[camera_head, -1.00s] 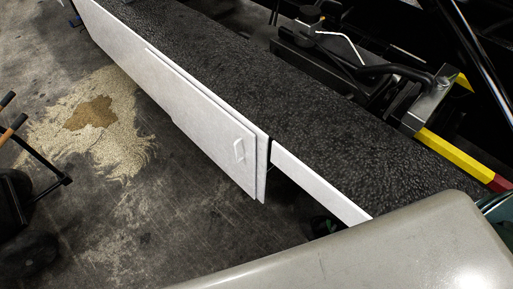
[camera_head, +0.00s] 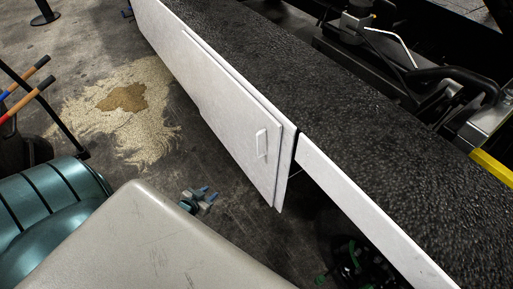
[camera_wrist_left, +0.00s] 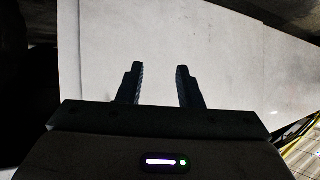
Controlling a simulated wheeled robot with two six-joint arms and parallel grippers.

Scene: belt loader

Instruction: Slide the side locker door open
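The side locker door (camera_head: 232,112) is a white flat panel on the long white side of the belt loader, in the middle of the head view. Its pale pull handle (camera_head: 262,144) is near its right end. My left gripper (camera_head: 210,192) is open and empty, low and to the left of the handle and apart from it. In the left wrist view my left gripper (camera_wrist_left: 160,67) shows two dark fingers spread, with a white panel (camera_wrist_left: 190,35) filling the view beyond them. No handle shows between the fingers. My right gripper is not in view.
The black belt (camera_head: 330,100) runs along the top of the loader. A dark gap lies right of the door, below a white side strip (camera_head: 360,205). Dark cables or hoses (camera_head: 352,262) are under it. A sandy spill (camera_head: 120,115) lies on the floor, with long-handled tools (camera_head: 28,85) at left.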

